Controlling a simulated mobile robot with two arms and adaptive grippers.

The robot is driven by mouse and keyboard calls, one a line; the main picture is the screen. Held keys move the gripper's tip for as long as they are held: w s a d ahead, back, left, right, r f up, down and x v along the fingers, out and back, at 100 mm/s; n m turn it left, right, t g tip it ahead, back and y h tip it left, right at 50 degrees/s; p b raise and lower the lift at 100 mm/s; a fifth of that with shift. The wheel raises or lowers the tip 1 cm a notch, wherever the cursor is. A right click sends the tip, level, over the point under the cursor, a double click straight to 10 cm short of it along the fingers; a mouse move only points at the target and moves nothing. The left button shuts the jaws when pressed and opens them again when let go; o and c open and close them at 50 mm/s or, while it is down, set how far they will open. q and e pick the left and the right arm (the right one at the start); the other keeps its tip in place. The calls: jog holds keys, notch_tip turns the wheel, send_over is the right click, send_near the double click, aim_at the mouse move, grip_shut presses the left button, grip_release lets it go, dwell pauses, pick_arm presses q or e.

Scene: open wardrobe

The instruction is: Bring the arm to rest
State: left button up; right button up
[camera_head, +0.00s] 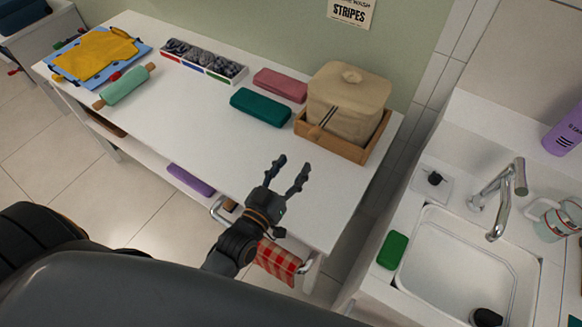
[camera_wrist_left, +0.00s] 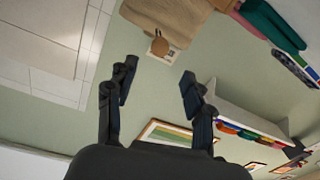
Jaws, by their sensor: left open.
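My left gripper (camera_head: 287,177) is open and empty. In the head view it is over the front right part of the white table (camera_head: 190,125), apart from the things on it. Its two dark fingers also show spread apart in the left wrist view (camera_wrist_left: 158,88), with nothing between them. My dark arm comes in from the lower left of the head view. My right gripper is in neither view.
A wooden tray (camera_head: 345,148) holding a beige lidded container (camera_head: 350,95) stands at the table's right end. Green (camera_head: 261,106) and pink (camera_head: 280,85) cases lie beside it. A checked red cloth (camera_head: 277,262) hangs at the front edge. A sink (camera_head: 465,265) is at right.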

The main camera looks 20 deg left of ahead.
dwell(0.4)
pick_arm(q)
jog(key=s+a+f+m+g+y, duration=0.1)
jog(key=s+a+f+g, duration=0.1)
jog(key=s+g, duration=0.65)
jog(key=s+a+f+m+g+y, duration=0.25)
jog(key=s+g, duration=0.35)
jog(key=s, duration=0.5)
notch_tip(320, 180, down, 29)
jog(key=s+g+b, duration=0.1)
jog(key=s+b, duration=0.1)
jog(key=b, duration=0.1)
jog(key=s+a+f+g+b, duration=0.1)
jog(key=s+a+f, duration=0.1)
jog(key=s+f, duration=1.4)
notch_tip(320, 180, down, 3)
jog(key=shift+a+r+h+b, duration=0.2)
jog(key=shift+a+h+b, duration=0.15)
jog(key=shift+a, duration=0.05)
